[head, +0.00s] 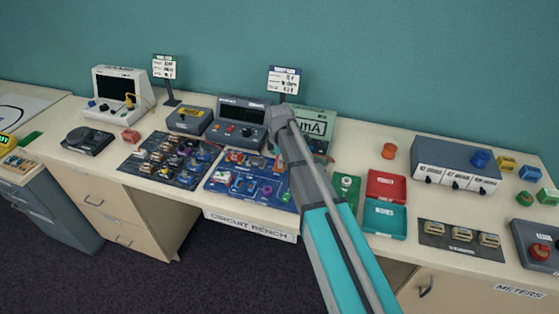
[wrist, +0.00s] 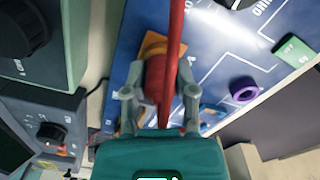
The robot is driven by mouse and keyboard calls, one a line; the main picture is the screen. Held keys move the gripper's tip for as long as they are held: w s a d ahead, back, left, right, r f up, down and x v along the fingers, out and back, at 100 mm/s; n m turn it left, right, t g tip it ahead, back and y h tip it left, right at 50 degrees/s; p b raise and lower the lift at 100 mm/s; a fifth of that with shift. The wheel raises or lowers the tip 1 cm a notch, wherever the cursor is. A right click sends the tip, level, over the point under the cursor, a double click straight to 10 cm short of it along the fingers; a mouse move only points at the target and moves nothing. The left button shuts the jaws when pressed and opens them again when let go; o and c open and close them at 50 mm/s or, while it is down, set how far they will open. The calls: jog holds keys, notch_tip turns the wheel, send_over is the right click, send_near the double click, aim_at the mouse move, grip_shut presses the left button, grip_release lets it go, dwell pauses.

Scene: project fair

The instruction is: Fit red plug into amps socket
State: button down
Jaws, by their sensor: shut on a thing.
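In the wrist view my gripper (wrist: 158,92) is shut on a red plug (wrist: 156,78), one finger on each side of it. A red cable (wrist: 176,25) runs from the plug up out of the picture. The plug is over the blue circuit board (wrist: 215,50), close to an orange piece (wrist: 153,45) that it partly covers. I cannot tell whether the plug's tip touches anything. No socket marked amps can be made out. In the head view the arm hides my gripper and the plug; the blue board (head: 225,187) shows left of the arm.
The green mA meter (head: 318,121) stands behind the board, with a dark grey instrument (head: 240,118) beside it. Red and teal trays (head: 387,186) are to the right.

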jog(key=shift+f, duration=0.1)
jog(key=shift+c, duration=1.7)
grip_release()
jog(key=o, duration=0.3)
jog(key=shift+o, duration=0.2)
jog(key=shift+r+p, duration=3.95)
jog(key=shift+r, duration=0.1)
jog(key=shift+s, duration=0.1)
